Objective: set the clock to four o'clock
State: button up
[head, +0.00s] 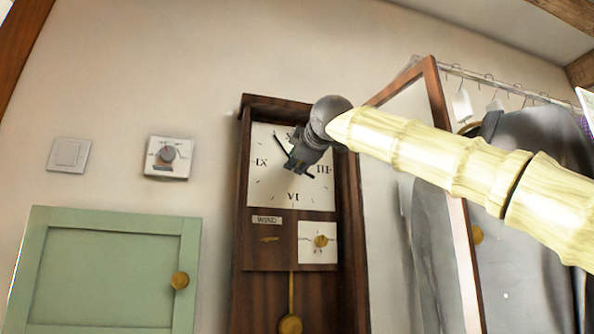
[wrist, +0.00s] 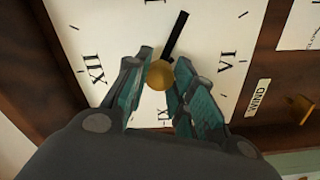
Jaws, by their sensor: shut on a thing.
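The wall clock (head: 262,185) has a dark wooden case and a white face with Roman numerals. My gripper (head: 297,165) is in front of the middle of the face. In the wrist view my gripper (wrist: 162,85) has its fingers closed around a brass knob (wrist: 159,75) at the face's centre. A black hand (wrist: 176,35) points up from the knob, leaning toward VI, between III and VI. In the head view a dark hand (head: 282,144) points up-left, near the eleven position. The fingers hide parts of the face and hands.
Below the face are a WIND label (head: 267,219), a small dial with a brass knob (head: 320,241) and a pendulum (head: 290,324). A tall mirror (head: 440,230) and hanging clothes stand right. A wall dial (head: 167,155), switch (head: 69,155) and green cabinet (head: 100,265) are left.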

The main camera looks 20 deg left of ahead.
jog(key=shift+a+f+m+b, duration=0.15)
jog(key=shift+m+b, duration=2)
jog(key=shift+m, duration=1.25)
jog(key=o, duration=1.1)
jog(key=shift+c, duration=0.2)
jog(key=shift+s, duration=0.25)
jog(key=v, duration=1.1)
jog(key=shift+d, duration=0.45)
